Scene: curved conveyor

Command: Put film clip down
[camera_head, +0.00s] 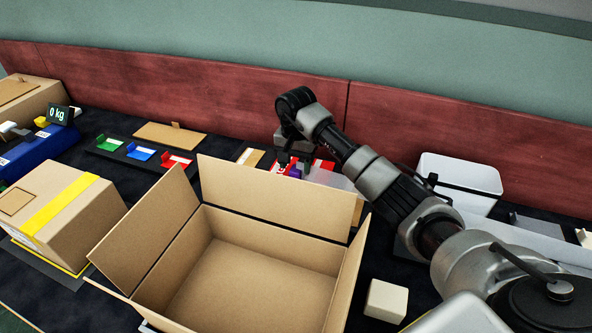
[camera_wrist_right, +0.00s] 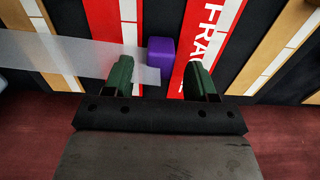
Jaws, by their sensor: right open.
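The film clip is a small purple block (camera_wrist_right: 160,55) on the end of a translucent film strip (camera_wrist_right: 70,55). In the head view the clip (camera_head: 295,171) and the film (camera_head: 333,179) show behind the open box, under my right gripper (camera_head: 286,160), which the arm partly hides. My left gripper is not in view.
An open cardboard box (camera_head: 260,248) fills the front middle. A taped carton (camera_head: 85,215) stands at left. Coloured label holders (camera_head: 140,152) line the back. A white bin (camera_head: 460,180) stands behind my right arm. A small cream block (camera_head: 386,300) lies right of the box.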

